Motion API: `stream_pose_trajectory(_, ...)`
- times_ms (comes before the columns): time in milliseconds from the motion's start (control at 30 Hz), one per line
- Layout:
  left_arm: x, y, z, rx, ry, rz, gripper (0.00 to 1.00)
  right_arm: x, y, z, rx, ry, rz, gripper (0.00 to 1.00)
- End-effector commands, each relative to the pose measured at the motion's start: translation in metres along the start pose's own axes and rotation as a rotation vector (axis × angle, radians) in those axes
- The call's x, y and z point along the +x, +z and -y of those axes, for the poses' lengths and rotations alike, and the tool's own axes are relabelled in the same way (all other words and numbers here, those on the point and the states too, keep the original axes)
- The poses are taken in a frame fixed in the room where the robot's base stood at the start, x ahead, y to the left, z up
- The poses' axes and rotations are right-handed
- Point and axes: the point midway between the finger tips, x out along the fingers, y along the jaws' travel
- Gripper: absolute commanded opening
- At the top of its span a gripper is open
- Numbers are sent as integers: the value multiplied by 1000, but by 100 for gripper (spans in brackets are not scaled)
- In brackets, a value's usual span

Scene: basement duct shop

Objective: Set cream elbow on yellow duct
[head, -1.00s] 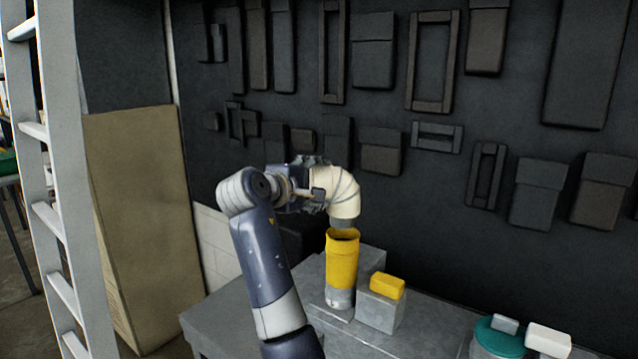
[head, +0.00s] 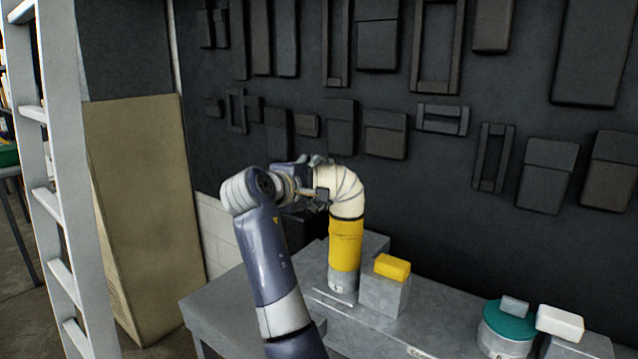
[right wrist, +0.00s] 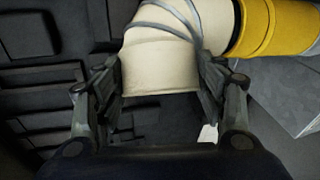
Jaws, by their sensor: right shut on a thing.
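The cream elbow (head: 346,190) sits at the top of the upright yellow duct (head: 345,245), its lower end meeting the duct's rim with no clear gap. A thin dark line shows at the joint in the head view. My right gripper (head: 318,185) is shut on the elbow's upper, sideways-facing end. In the right wrist view the fingers (right wrist: 162,95) press on both sides of the cream elbow (right wrist: 165,60), and the yellow duct (right wrist: 275,28) adjoins its other end. The fingers hide part of the elbow. My left gripper is not in view.
The duct stands on a grey bench (head: 225,305). A grey block with a yellow piece (head: 392,267) stands close right of it. A teal-topped can (head: 507,325) and a white block (head: 560,323) are farther right. A ladder (head: 50,200) stands left.

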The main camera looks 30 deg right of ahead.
Motion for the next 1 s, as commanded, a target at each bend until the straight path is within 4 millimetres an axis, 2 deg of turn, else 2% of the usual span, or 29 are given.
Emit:
stream_pose_trajectory(433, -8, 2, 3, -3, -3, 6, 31, -2, 3, -1, 0, 1, 0, 35)
stream_pose_trajectory(1000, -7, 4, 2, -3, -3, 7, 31, -2, 3, 0, 0, 2, 0, 35)
